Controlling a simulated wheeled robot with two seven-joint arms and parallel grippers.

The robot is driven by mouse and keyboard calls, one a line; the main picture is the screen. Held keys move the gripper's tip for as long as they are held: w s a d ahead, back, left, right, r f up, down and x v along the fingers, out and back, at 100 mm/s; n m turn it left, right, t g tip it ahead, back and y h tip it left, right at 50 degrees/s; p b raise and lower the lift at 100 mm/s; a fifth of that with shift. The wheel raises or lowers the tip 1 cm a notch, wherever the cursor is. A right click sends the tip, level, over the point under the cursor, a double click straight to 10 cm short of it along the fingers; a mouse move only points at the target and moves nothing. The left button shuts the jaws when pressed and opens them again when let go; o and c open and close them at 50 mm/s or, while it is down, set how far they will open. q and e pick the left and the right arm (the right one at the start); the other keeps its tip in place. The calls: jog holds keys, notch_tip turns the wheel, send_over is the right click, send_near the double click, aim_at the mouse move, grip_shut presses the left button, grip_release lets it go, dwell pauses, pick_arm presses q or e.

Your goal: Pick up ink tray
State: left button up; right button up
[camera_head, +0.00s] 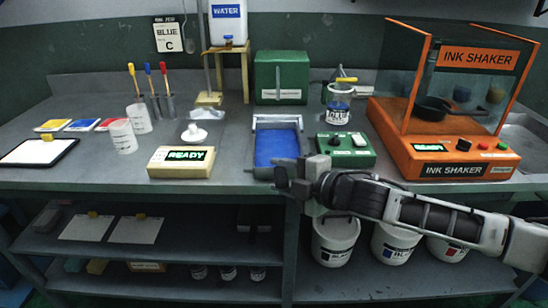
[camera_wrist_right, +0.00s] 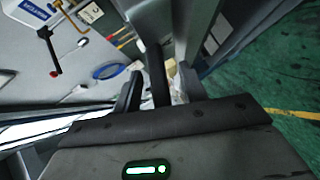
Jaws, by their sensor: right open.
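The ink tray (camera_head: 256,126) is a grey-rimmed tray with a blue inside, lying on the bench at the middle of the head view. My right gripper (camera_head: 284,179) is at the tray's near end, by the bench's front edge, and covers part of the tray's near right corner. Its jaws are open, and I see no grip on the tray. In the right wrist view the two dark fingers (camera_wrist_right: 159,92) stand apart, with a dark bar showing between them; I cannot tell what that bar is. My left gripper is not in view.
A green box (camera_head: 281,72) is behind. The orange ink shaker (camera_head: 452,150) fills the right side. Buckets (camera_head: 335,240) stand on the shelf below.

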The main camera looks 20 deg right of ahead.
jog(key=shift+s+r, duration=0.1)
jog(key=shift+s, duration=0.05)
jog(key=shift+c, duration=0.3)
grip_shut()
dwell(0.9)
